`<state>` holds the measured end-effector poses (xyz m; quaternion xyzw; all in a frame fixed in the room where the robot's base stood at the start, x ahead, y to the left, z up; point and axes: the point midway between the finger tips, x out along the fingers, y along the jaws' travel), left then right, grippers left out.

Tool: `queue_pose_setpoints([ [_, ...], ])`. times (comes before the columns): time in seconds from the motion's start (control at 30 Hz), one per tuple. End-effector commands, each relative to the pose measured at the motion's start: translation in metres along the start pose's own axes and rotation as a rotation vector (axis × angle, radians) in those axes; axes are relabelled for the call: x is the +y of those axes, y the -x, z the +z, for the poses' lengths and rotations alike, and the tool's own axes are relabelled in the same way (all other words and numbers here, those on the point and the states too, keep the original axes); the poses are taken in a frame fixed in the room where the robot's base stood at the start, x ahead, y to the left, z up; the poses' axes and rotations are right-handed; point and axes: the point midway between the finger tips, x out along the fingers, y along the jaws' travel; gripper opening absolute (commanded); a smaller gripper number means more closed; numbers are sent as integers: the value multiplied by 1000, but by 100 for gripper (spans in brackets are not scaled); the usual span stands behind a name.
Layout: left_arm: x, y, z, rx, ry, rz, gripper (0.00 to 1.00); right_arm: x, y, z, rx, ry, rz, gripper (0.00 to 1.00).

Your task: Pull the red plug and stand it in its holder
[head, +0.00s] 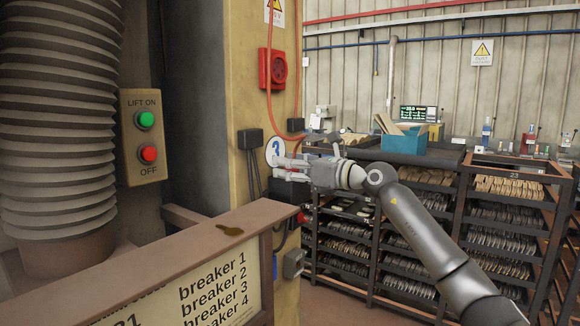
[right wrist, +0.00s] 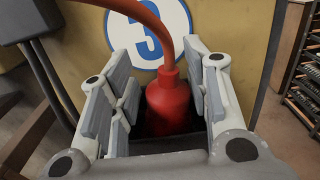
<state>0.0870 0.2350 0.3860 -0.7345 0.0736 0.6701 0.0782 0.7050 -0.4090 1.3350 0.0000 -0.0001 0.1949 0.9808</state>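The red plug (right wrist: 168,105) stands upright in a dark, square-edged opening (right wrist: 150,143) in the right wrist view. A red cable (right wrist: 165,35) curves up from its top. My right gripper (right wrist: 167,82) is open, with its fingers on either side of the plug; a gap shows at the left, and contact at the right is unclear. In the head view my right gripper (head: 283,163) is beside the yellow pillar, just below the blue number 3 sign (head: 276,149), and hides the plug. I cannot pick out a separate holder. My left gripper is not in view.
A yellow pillar (head: 238,85) carries a red box (head: 278,68), black boxes and cables. A brown-topped breaker panel (head: 200,242) stands in front, with a brass item (head: 229,230) on it. Loaded racks (head: 420,178) fill the right side. A lift switch box (head: 145,138) is at left.

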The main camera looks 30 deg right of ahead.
Motion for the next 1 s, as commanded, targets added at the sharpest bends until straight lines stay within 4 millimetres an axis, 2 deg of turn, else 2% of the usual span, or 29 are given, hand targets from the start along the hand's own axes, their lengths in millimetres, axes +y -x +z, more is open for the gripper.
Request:
queue_pose_setpoints([
  [0.03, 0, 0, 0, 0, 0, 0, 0, 0, 0, 1, -1, 0, 0, 54],
  [0.1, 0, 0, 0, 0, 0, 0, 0, 0, 0, 1, -1, 0, 0, 62],
  [0.4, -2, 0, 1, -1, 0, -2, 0, 0, 0, 0, 2, 0, 0, 62],
  [0.53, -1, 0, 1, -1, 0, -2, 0, -1, 7, -1, 2, 1, -1, 62],
  [1.0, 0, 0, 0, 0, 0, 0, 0, -1, 76, -2, 6, 2, -2, 62],
])
